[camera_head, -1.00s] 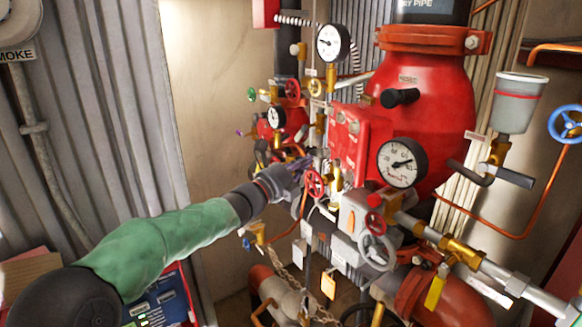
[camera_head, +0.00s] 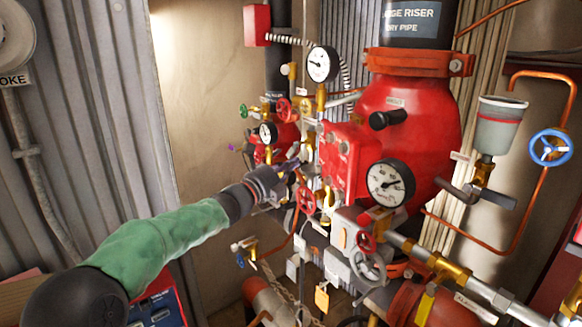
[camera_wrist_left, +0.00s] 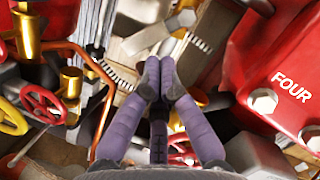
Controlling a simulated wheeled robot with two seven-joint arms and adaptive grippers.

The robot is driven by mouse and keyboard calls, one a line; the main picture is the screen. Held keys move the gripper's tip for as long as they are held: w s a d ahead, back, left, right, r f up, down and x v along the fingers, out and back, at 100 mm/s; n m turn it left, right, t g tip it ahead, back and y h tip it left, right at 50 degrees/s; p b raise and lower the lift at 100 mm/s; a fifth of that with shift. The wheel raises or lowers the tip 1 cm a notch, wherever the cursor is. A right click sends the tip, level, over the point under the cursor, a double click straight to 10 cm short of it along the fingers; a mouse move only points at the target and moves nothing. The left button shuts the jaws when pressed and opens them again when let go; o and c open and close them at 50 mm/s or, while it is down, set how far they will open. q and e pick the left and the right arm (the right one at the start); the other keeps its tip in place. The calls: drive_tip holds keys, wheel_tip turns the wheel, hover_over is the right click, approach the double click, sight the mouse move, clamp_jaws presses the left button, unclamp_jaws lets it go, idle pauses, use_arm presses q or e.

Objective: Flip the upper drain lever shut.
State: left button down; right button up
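My left gripper (camera_head: 293,166) reaches in from the left to the crowded valve trim, left of the red cover plate (camera_head: 345,160). In the left wrist view its two purple fingers (camera_wrist_left: 160,72) converge with their tips together, and nothing clear shows between them. A pale metal bar (camera_wrist_left: 155,38) lies beyond the tips; I cannot tell whether they touch it. Several valve handles show, and I cannot tell for sure which is the upper drain lever. A grey lever (camera_head: 497,200) sits under the cup at right. A yellow lever (camera_head: 426,306) hangs at lower right. My right gripper is out of view.
A red handwheel (camera_head: 306,200) is just below my left gripper. The large gauge (camera_head: 391,183) and red riser body (camera_head: 425,110) stand to the right. A copper tube (camera_wrist_left: 103,90) and a red-rimmed wheel (camera_wrist_left: 42,103) lie left of the fingers.

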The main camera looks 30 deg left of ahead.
sight(288, 156)
use_arm(q)
drive_tip(key=shift+w+a+f+m+b, duration=0.15)
drive_tip(key=shift+m+b, duration=0.15)
drive_tip(key=shift+b, duration=0.15)
drive_tip(key=a+m+h+b, duration=0.1)
drive_tip(key=m+b, duration=0.1)
drive_tip(key=b, duration=0.1)
drive_tip(key=m+h+b, duration=0.1)
drive_tip(key=m+b, duration=0.2)
drive_tip(key=w+a+m+h+b, duration=0.1)
drive_tip(key=m+b, duration=0.1)
drive_tip(key=b, duration=0.1)
drive_tip(key=shift+a+r+m+b, duration=0.3)
drive_tip(key=shift+r+m+b, duration=0.05)
drive_tip(key=shift+r+m, duration=0.05)
drive_tip(key=shift+w+a+r+m+h+b, duration=0.1)
drive_tip(key=shift+a+r+m+h+b, duration=0.2)
drive_tip(key=shift+m, duration=0.45)
drive_tip(key=shift+w+a+r+m+b, duration=0.1)
drive_tip(key=shift+m+b, duration=0.3)
drive_tip(key=shift+m, duration=0.35)
drive_tip(key=shift+a+r+m+h+b, duration=0.15)
drive_tip(key=shift+r+m+h+b, duration=0.2)
drive_tip(key=shift+m, duration=0.55)
drive_tip(key=shift+f, duration=0.1)
